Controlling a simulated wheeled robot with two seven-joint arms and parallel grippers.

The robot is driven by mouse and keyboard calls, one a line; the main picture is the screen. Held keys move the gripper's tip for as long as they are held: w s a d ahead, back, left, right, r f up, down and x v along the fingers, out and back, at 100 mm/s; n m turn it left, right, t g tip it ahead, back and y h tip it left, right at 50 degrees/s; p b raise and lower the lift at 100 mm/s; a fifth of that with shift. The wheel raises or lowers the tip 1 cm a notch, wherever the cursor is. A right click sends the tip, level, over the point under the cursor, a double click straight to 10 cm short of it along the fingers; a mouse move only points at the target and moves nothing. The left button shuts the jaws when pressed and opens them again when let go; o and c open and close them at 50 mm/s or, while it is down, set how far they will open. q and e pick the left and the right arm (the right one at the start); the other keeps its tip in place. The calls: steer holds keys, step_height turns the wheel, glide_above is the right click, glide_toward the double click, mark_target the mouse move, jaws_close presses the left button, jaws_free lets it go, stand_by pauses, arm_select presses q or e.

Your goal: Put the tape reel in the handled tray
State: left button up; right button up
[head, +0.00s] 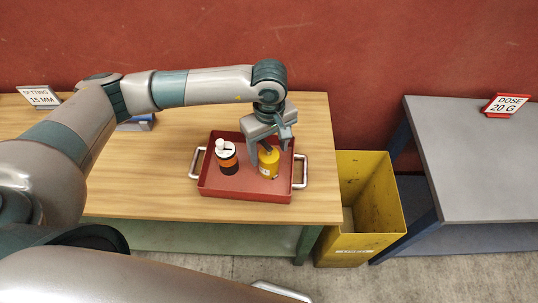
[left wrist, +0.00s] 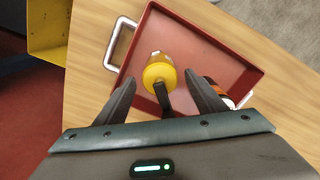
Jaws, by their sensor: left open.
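The red handled tray (head: 218,190) sits on the wooden table, with a metal handle at each end. It also shows in the left wrist view (left wrist: 240,52). A yellow rounded item (head: 269,162) with a dark projecting part stands in the tray's right half. In the left wrist view it shows a round yellow top (left wrist: 160,73). I see no clear tape reel and cannot tell if this item is it. My left gripper (head: 270,152) is open above the tray, its fingers on either side of the yellow item, with no clear contact. My right gripper is out of view.
A dark bottle with orange band and white top (head: 227,160) stands in the tray's left half. A yellow bin (head: 385,205) stands right of the table, before a grey bench (head: 470,165). A blue object (head: 140,122) is partly hidden behind my left arm. Signs stand on both surfaces.

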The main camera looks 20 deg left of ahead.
arm_select(q)
step_height(320, 180, up, 9)
steer(key=b, duration=0.3)
steer(key=shift+f, duration=0.15)
steer(key=shift+r, duration=0.2)
stand_by(0.5)
